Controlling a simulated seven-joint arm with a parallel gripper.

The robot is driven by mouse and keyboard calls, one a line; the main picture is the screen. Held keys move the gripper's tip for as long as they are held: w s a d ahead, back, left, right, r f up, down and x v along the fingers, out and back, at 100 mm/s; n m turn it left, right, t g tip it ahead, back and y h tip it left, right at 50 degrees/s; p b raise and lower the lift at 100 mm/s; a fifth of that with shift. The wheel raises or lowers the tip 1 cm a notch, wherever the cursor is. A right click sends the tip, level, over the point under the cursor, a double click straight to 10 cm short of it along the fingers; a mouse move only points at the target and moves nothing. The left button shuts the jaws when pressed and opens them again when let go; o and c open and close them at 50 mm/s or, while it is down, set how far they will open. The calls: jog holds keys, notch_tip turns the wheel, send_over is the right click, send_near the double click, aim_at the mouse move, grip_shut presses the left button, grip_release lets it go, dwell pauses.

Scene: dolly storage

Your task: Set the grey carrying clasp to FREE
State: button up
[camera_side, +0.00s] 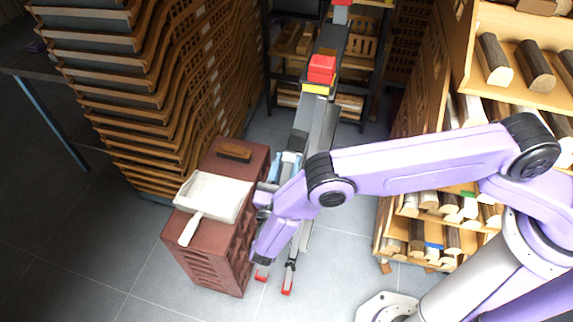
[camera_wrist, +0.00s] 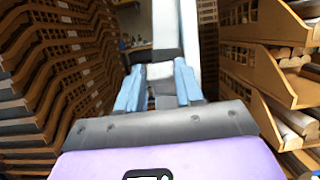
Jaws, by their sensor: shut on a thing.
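My gripper (camera_side: 284,166) is at the upright grey dolly (camera_side: 318,118), which has red and yellow parts near its top and red-tipped feet at the floor. In the wrist view, the two blue fingers of my gripper (camera_wrist: 158,84) are shut on a small light grey piece, which appears to be the grey carrying clasp (camera_wrist: 160,71). Behind it rises the dolly's pale post (camera_wrist: 166,28). In the side view my fingers and purple wrist hide the clasp. I cannot read its setting in either view.
A red-brown crate (camera_side: 182,238) stands close left of my gripper, with a white dustpan (camera_side: 214,196) and a brown brush (camera_side: 234,152) on top. A wooden rack (camera_side: 465,85) with logs is at right. Floor in front is clear.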

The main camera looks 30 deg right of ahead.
jog(key=o, duration=1)
jog(key=shift+o, duration=0.2)
jog(key=v, duration=1.2)
jog(key=shift+r, duration=0.1)
